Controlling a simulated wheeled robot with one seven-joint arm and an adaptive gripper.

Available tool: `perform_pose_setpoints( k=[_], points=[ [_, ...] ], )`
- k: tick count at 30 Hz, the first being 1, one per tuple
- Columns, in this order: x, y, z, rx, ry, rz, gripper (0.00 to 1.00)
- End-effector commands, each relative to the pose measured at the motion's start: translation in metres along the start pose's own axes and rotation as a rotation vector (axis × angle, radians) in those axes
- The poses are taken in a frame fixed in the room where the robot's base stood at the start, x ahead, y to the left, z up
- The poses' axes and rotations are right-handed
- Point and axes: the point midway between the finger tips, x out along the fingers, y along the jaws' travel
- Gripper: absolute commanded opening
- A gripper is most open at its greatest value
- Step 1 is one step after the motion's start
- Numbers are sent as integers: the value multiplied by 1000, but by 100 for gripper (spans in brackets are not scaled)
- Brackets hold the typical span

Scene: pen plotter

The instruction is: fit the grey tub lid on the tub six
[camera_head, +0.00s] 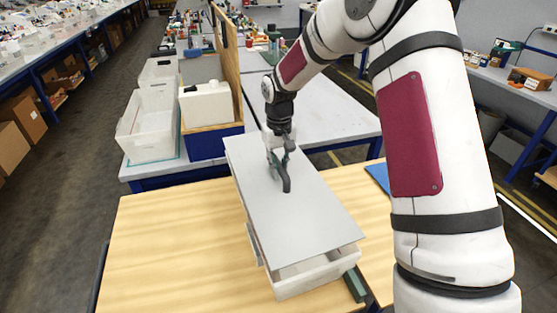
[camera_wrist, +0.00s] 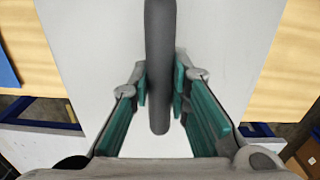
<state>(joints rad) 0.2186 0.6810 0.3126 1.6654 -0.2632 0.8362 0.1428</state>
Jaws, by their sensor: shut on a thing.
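The grey tub lid (camera_head: 295,205) is a large flat panel with a dark curved handle (camera_head: 286,182). My gripper (camera_head: 277,157) is shut on this handle; in the wrist view the green finger pads (camera_wrist: 159,88) lie on either side of the handle (camera_wrist: 158,40). The lid (camera_wrist: 100,50) fills the middle of the wrist view. The white tub (camera_head: 318,274) is under the lid, with its near end wall showing below the lid's near edge. A gap shows between lid and near rim. Most of the tub is hidden, and contact at the far end cannot be told.
The tub is on a wooden table (camera_head: 160,250), clear at left. A dark green strip (camera_head: 355,286) lies by the tub's near right corner. A blue flat thing (camera_head: 378,176) is at right. Behind stand a white bin (camera_head: 150,125) and a blue-based box with a wooden board (camera_head: 228,55).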

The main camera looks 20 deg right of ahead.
Motion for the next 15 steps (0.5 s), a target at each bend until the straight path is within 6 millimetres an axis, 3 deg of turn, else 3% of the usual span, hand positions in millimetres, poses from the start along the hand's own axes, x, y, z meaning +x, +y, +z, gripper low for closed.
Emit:
perform_pose_setpoints(
  k=[15],
  points=[
    [40, 0, 0, 0, -1, 0, 0]
  ],
)
